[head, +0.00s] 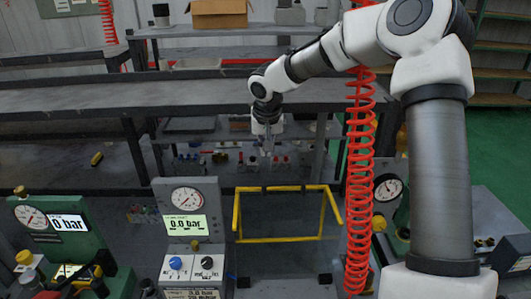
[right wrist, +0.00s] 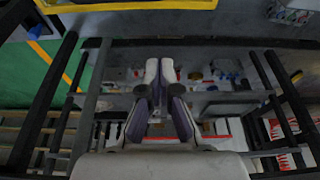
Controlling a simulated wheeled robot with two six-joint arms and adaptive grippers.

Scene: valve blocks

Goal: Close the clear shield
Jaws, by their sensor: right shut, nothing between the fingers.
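The clear shield (head: 280,239) has a yellow frame and stands in the middle of the bench, right of the grey gauge block. Its pane is see-through, and I cannot tell its exact tilt. A yellow bar (right wrist: 130,5), likely part of its frame, crosses the top of the right wrist view. My right gripper (head: 267,151) is above and beyond the shield's far bar in the head view, apart from it. In the right wrist view its two fingers (right wrist: 160,72) are together and empty. My left gripper is not in view.
A grey gauge block (head: 187,195) with a 0.0 bar display and knobs stands left of the shield. A green gauge block (head: 62,230) is farther left. A red coiled hose (head: 360,160) hangs right of the shield. Dark shelving (head: 150,95) stands behind.

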